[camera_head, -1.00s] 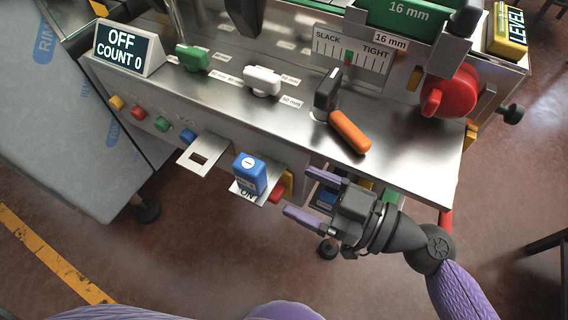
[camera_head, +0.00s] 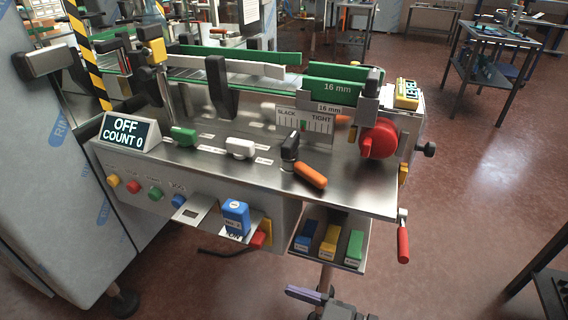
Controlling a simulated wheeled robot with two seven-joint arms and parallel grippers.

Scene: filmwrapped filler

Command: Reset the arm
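My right gripper (camera_head: 308,297) is at the bottom edge, below and in front of the machine's small shelf. Only its purple fingers and part of its dark body show. The fingers look apart and nothing is seen between them, with the lower part cut off by the frame. My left gripper is not in view. The steel machine (camera_head: 345,192) stands ahead. A blue block (camera_head: 236,216) stands upright on a small metal bracket at the machine's front, apart from my gripper. The display (camera_head: 126,131) reads OFF, COUNT 0.
Blue, yellow and green blocks (camera_head: 355,247) sit on the low shelf. A red-handled crank (camera_head: 403,242) hangs at the machine's right corner. An orange lever (camera_head: 310,175) and a red knob (camera_head: 379,139) are on top. Dark tables stand at right; the floor between is clear.

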